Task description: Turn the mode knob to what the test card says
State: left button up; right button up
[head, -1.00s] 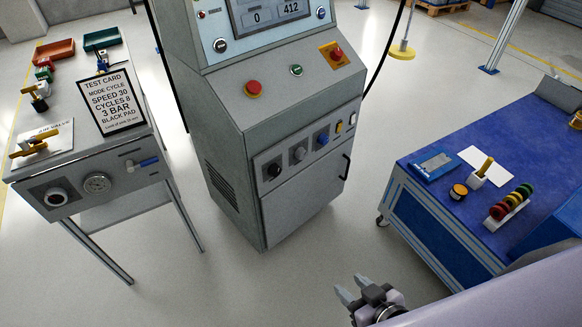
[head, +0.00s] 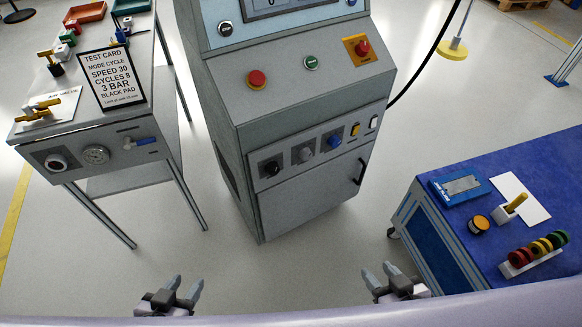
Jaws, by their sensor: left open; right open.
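The test card (head: 112,79) stands upright on the left table and reads mode cycle, speed 30, cycles 8, 3 bar, black pad. The grey control cabinet (head: 290,120) stands in the middle. Its lower front panel carries a black knob (head: 271,168), a grey knob (head: 304,155) and a blue knob (head: 334,141) in a row. Their labels and pointer positions are too small to read. My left gripper (head: 188,283) and my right gripper (head: 377,272) are both open and empty. They are at the bottom of the view, in front of the cabinet and apart from it.
Red (head: 257,79) and green (head: 311,62) buttons sit on the sloped console, with a red stop button (head: 362,48) on yellow. The left table has a gauge (head: 96,155) and blue-handled valve (head: 142,141). A blue bench (head: 420,215) stands right. Floor before the cabinet is clear.

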aim_at(272, 169)
jog(key=i+l, duration=0.15)
jog(key=l, duration=0.2)
jog(key=i+l, duration=0.1)
jog(key=l, duration=0.3)
jog(key=i+l, duration=0.15)
jog(key=l, duration=0.2)
jog(key=i+l, duration=0.1)
jog(key=l, duration=0.25)
